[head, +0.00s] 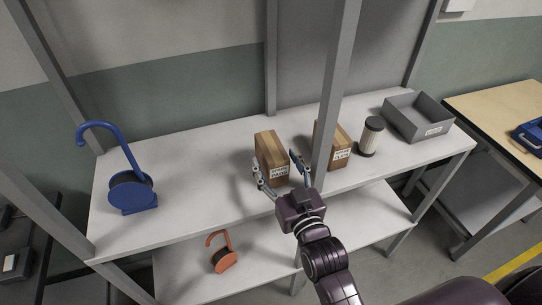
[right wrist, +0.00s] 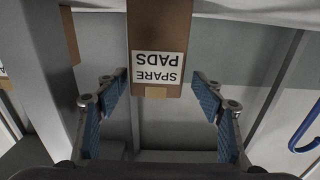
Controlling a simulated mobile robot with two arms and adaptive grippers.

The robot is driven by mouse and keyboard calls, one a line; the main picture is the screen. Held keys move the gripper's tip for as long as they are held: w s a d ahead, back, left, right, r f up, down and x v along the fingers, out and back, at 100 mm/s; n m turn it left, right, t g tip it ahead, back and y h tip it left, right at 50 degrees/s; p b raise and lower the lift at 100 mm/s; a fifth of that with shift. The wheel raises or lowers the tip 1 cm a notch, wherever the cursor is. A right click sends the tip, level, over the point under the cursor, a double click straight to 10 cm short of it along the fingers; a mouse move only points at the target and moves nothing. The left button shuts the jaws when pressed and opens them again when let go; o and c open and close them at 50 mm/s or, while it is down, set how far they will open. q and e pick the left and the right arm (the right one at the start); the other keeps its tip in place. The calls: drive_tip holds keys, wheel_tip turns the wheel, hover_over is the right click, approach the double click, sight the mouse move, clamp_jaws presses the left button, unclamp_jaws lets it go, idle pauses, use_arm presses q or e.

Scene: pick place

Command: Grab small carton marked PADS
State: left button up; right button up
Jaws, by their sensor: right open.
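The small brown carton (head: 269,150) stands upright on the shelf's upper board, near its middle. In the right wrist view its white label reads SPARE PADS, upside down, on the carton (right wrist: 160,25). My right gripper (head: 276,162) is open in front of the carton, with one finger toward each side. In the right wrist view the blue-padded fingers of the gripper (right wrist: 160,92) are spread wider than the carton, whose labelled end lies between them. I see no grip on it. My left gripper is not in view.
A grey shelf post (head: 337,90) rises just right of my right gripper, partly covering a second labelled carton (head: 341,142). A dark canister (head: 371,137) and a grey bin (head: 418,116) stand farther right. A blue hooked object (head: 131,190) stands left; an orange one (head: 222,255) is below.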

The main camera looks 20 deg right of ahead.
sight(271, 149)
drive_tip(key=w+p, duration=0.1)
drive_tip(key=w, duration=0.3)
drive_tip(key=shift+w+d, duration=0.15)
drive_tip(key=shift+w, duration=0.15)
drive_tip(key=shift+w+p, duration=0.2)
drive_tip(key=shift+p, duration=0.1)
drive_tip(key=c, duration=1.3)
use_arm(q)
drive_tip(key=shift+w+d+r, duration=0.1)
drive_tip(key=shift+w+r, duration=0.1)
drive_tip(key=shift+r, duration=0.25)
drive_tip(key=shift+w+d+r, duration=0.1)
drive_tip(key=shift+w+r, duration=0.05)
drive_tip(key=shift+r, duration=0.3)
use_arm(e)
drive_tip(key=shift+c, duration=0.6)
drive_tip(key=shift+r, duration=0.1)
